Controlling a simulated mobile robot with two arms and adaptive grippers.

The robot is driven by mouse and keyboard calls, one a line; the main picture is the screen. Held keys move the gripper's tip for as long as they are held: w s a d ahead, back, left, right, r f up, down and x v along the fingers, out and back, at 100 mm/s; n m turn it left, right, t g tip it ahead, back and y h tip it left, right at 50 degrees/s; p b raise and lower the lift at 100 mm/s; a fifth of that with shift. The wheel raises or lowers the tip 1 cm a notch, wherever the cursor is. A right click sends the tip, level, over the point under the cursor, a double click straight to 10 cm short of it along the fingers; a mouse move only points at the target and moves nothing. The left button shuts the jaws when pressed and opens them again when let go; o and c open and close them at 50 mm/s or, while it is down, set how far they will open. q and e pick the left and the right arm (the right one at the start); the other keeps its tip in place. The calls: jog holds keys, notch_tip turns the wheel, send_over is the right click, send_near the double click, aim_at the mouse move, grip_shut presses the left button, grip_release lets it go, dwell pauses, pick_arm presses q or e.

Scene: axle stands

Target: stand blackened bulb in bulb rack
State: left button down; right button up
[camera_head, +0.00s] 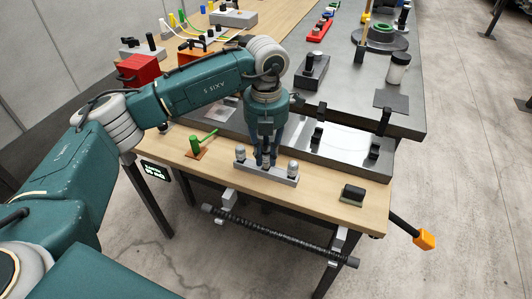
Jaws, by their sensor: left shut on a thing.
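The bulb rack (281,179) is a grey bar near the front edge of the wooden bench. A pale-topped bulb stands at its left end (240,153) and another at its right end (293,169). My left gripper (266,158) points down over the middle of the rack, between these two bulbs. It is shut on the blackened bulb, which is mostly hidden by the fingers. I cannot tell whether the bulb is seated in the rack. My right gripper is not in view.
A green-handled tool on an orange plate (198,152) lies left of the rack. A small dark block (352,194) sits to the right. A steel plate with black clamps (345,150) lies behind. A red box (137,70) stands at the back left. Bare wood lies around the rack.

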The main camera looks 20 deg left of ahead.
aim_at(266, 149)
pick_arm(q)
jog(key=shift+f+b, duration=0.8)
jog(key=shift+f, duration=0.3)
jog(key=c, duration=1.5)
grip_release()
jog(key=shift+r, duration=0.1)
notch_tip(266, 149, up, 12)
jog(key=shift+f, duration=0.1)
